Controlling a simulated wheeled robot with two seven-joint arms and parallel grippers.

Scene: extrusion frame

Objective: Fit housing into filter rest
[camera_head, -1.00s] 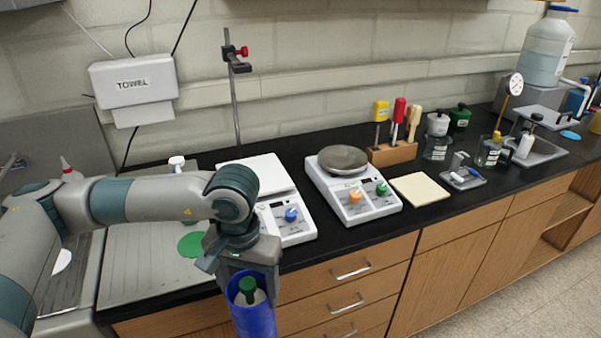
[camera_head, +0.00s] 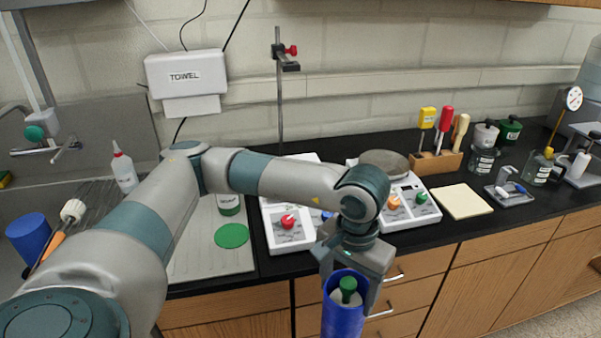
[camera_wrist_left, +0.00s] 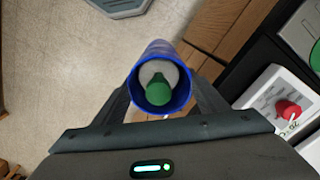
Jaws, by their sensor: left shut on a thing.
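I take the blue cylinder (camera_head: 343,312) to be the housing. A pale piece with a green top (camera_head: 348,290) sits inside its open upper end. My left gripper (camera_head: 346,278) is shut on the cylinder near the rim and holds it upright in front of the drawers. In the left wrist view, the fingers flank the blue cylinder (camera_wrist_left: 161,57), and the green top (camera_wrist_left: 158,92) shows inside the rim. The lower end of the cylinder is cut off in the head view. I cannot tell which thing is the filter rest. My right gripper is not in view.
Two balances with knobs (camera_head: 286,232) (camera_head: 410,190) stand on the black counter behind my left arm. A green disc (camera_head: 232,236) lies on the drainboard. A blue cup (camera_head: 28,238) is at the sink. A tool block (camera_head: 437,163) and pale pad (camera_head: 464,201) are right.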

